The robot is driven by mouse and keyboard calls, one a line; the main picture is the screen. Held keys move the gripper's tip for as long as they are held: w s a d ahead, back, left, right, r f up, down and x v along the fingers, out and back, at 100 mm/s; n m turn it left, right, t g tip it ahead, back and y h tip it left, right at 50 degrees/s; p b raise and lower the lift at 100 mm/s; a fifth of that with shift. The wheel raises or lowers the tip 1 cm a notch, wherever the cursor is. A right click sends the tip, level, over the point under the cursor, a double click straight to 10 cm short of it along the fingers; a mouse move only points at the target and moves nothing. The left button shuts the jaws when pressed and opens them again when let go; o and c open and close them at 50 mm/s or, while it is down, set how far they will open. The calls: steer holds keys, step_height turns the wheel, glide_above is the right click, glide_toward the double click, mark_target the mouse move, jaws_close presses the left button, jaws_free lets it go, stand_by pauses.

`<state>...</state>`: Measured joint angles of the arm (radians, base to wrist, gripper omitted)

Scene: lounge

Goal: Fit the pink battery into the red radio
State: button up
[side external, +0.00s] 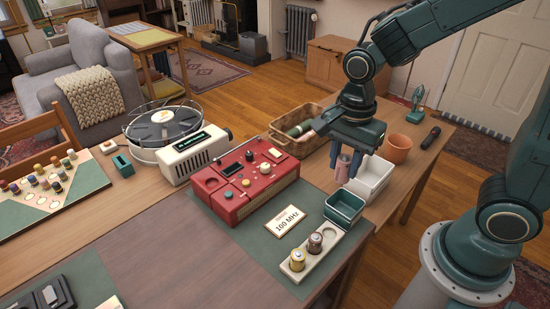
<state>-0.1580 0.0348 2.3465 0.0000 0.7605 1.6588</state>
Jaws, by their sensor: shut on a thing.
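The red radio (262,192) lies on the green mat in the middle of the table. Its top carries several knobs, a dark rectangular window and a round recess at the left end. My gripper (346,168) points down to the right of the radio, above the small bins. It is shut on the pink battery (343,169), which hangs roughly upright between the fingers, apart from the radio. How far the battery's lower end is above the bins is hard to tell.
A "100 MHz" card (286,221), teal bin (344,207), white bin (375,183), basket (283,139) and cream radio (190,158) stand around the red radio.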

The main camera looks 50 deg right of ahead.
steer(key=w+a+f, duration=0.2)
steer(key=w+a, duration=0.2)
steer(key=w, duration=0.6)
steer(key=w+a+f, duration=0.2)
steer(key=w+a, duration=0.2)
steer(key=w, duration=0.7)
steer(key=w+a+f, duration=0.2)
steer(key=w+a, duration=0.2)
steer(key=w, duration=0.6)
steer(key=shift+w+a+f, duration=0.2)
steer(key=shift+w+f, duration=0.05)
steer(key=shift+f, duration=0.15)
steer(key=shift+f, duration=0.15)
steer(key=shift+f, duration=2.95)
steer(key=shift+f, duration=0.9)
steer(key=o, duration=1.1)
